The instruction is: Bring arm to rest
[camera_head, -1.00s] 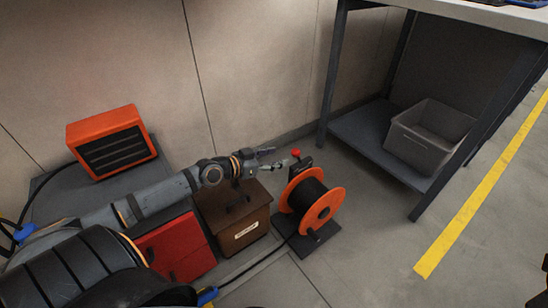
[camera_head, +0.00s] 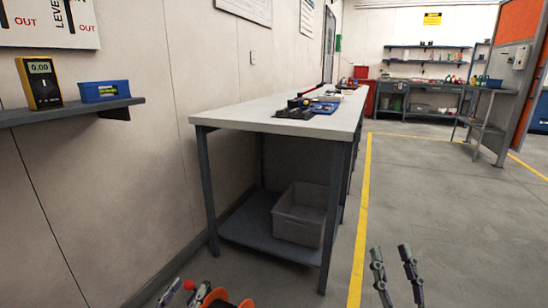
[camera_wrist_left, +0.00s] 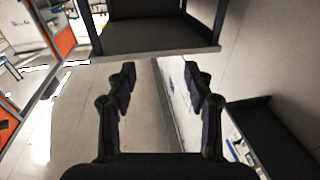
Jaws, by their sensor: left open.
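My left gripper (camera_head: 174,291) shows only in part at the bottom edge of the head view, beside a red knob (camera_head: 189,285) and an orange reel (camera_head: 215,297). In the left wrist view my left gripper (camera_wrist_left: 158,88) has its two dark fingers spread apart, with nothing between them. My right gripper (camera_head: 395,275) rises from the bottom of the head view, right of the yellow floor line. Its two fingers stand apart and empty. Both arms behind the grippers are out of the head view.
A workbench (camera_head: 230,121) with tools on top stands ahead along the wall. A grey bin (camera_head: 300,212) sits on its lower shelf. A wall shelf (camera_head: 60,112) at left holds a yellow meter (camera_head: 39,82) and a blue box (camera_head: 104,91). Floor right of the yellow line (camera_head: 363,215) is clear.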

